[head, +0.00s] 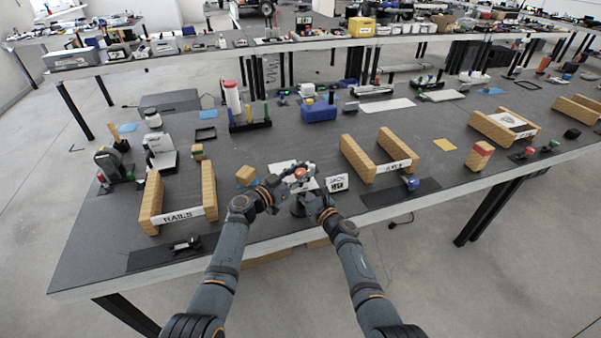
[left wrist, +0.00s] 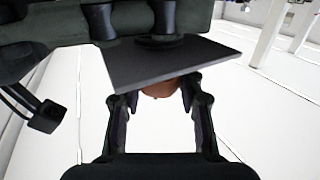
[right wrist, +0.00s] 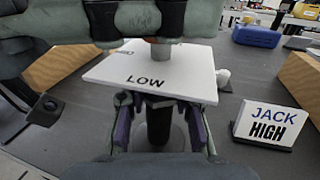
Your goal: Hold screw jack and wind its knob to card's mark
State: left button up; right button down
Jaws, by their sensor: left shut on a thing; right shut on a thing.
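The screw jack has a white plate (right wrist: 150,75) lettered LOW and a dark post (right wrist: 158,124) beneath it, seen in the right wrist view. A grey stem (right wrist: 160,54) rises at the plate's far edge. My right gripper (head: 312,203) is shut on the post below the plate. My left gripper (head: 289,181) is shut on the orange-brown knob (left wrist: 160,90), which shows as a red-orange spot (head: 300,173) in the head view. The fingers partly hide the knob. The white card (right wrist: 268,124) reads JACK HIGH and stands to the right of the jack; it also shows in the head view (head: 337,183).
A blue box (head: 319,112) is behind. The dark table's front edge runs close by the jack.

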pick_arm(q)
jog(key=m+g+h, duration=0.3)
jog(key=g, duration=0.1)
jog(key=shift+a+f+m+g, duration=0.1)
jog(key=shift+m+g, duration=0.2)
jog(key=o, duration=1.2)
jog(key=shift+a, duration=0.1)
jog(key=v, duration=1.1)
jog(key=shift+a, duration=0.4)
jog(key=shift+s+f, duration=0.1)
